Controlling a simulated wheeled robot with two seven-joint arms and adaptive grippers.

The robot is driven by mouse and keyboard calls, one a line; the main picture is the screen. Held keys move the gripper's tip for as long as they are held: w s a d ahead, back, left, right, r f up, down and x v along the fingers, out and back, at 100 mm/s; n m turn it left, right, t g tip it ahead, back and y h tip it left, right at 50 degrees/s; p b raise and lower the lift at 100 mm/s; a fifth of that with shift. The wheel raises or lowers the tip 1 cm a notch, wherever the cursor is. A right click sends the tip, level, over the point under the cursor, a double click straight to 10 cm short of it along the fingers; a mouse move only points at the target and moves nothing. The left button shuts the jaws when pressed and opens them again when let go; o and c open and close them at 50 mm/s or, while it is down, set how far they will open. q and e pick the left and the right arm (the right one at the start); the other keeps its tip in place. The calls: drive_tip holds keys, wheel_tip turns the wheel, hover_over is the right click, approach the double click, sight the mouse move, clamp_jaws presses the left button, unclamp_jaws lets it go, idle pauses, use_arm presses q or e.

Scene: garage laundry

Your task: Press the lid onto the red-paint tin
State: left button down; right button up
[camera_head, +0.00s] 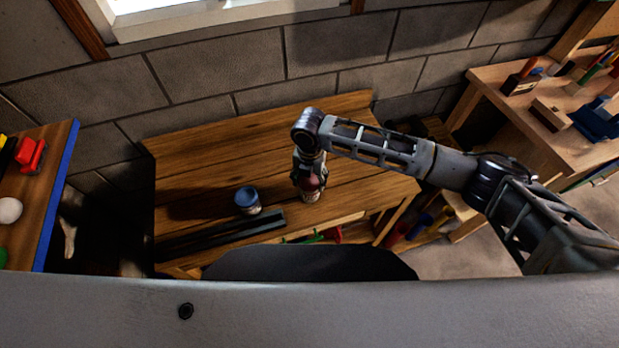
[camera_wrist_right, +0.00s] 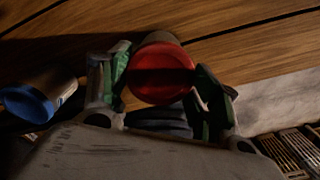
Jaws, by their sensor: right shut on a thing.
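The red-paint tin (camera_head: 311,197) stands on the wooden bench, its upper part mostly covered by my right gripper (camera_head: 312,178). A round red lid (camera_wrist_right: 162,75) shows in the right wrist view between the green-padded fingers of the same gripper (camera_wrist_right: 164,85). A pale part of the tin (camera_wrist_right: 157,38) shows just beyond the lid's far edge. My right gripper points down and is closed on the red lid or the tin's top. I cannot tell whether the lid is fully seated. My left gripper is not in view.
A blue-topped tin (camera_head: 247,200) stands to the left on the bench (camera_head: 215,140); it also shows in the wrist view (camera_wrist_right: 38,95). A dark bar (camera_head: 220,236) lies along the bench's front. The bench's back is clear. A tool-covered table (camera_head: 490,75) stands at right.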

drive_tip(key=shift+f, duration=0.2)
idle(0.4)
drive_tip(key=o, duration=0.8)
drive_tip(key=o, duration=0.3)
drive_tip(key=shift+r+p, duration=0.1)
drive_tip(key=shift+p, duration=0.25)
drive_tip(key=shift+r+p, duration=2.15)
drive_tip(key=shift+r, duration=1.25)
